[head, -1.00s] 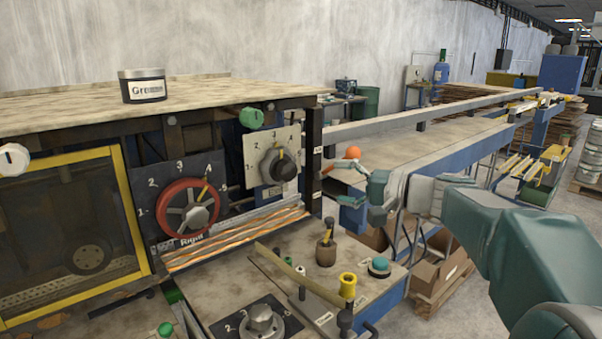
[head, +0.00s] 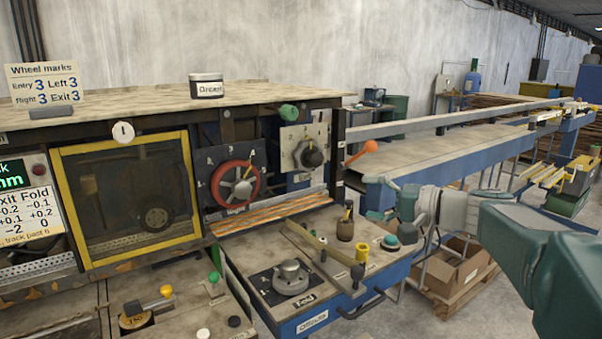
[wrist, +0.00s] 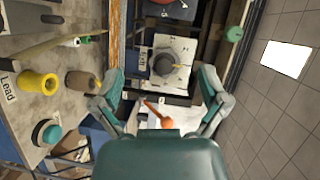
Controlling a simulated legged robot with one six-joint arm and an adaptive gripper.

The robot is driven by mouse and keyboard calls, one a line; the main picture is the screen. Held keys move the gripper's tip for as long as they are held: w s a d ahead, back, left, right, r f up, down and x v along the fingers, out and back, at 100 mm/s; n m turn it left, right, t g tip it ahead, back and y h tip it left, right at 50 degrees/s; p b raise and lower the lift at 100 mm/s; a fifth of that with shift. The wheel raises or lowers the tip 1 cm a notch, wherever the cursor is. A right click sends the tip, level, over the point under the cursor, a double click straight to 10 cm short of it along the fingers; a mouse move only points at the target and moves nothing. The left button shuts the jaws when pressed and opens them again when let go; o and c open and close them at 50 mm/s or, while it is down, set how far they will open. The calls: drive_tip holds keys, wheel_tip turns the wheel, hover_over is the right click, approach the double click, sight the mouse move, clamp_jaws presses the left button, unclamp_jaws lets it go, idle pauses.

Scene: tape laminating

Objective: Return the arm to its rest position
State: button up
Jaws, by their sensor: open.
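My gripper (head: 380,200) is at the right of the machine in the head view, at the end of my green and grey arm. It also shows in the wrist view (wrist: 160,100), its two fingers spread apart with nothing held between them. An orange-knobbed lever (head: 362,152) sticks out at the machine's right corner, just above the gripper in the head view. In the wrist view the orange knob (wrist: 166,122) appears between the fingers, partly hidden by my gripper's body. I cannot tell whether any finger touches it.
The machine has a red handwheel (head: 235,184), a black knob (head: 311,155) and a yellow-framed window (head: 125,200). A control bench (head: 270,262) with a yellow spool (head: 361,256) and a teal button (head: 390,242) juts out below. Open floor and cardboard boxes (head: 455,270) lie at right.

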drive_tip(key=s+a+f+n+g+h, duration=0.2)
drive_tip(key=s+a+f+g+h, duration=0.25)
drive_tip(key=s+f, duration=0.6)
drive_tip(key=s+d+f+n+h, duration=0.1)
drive_tip(key=s+d+f+h, duration=0.2)
drive_tip(key=s, duration=0.5)
drive_tip(key=s+d+f+n+h, duration=0.2)
drive_tip(key=s+d+f+h, duration=0.2)
drive_tip(key=s, duration=0.4)
drive_tip(key=shift+d+f+t+h, duration=0.15)
drive_tip(key=shift+f+t+h, duration=0.45)
drive_tip(key=shift+h, duration=0.65)
drive_tip(key=shift+f, duration=0.1)
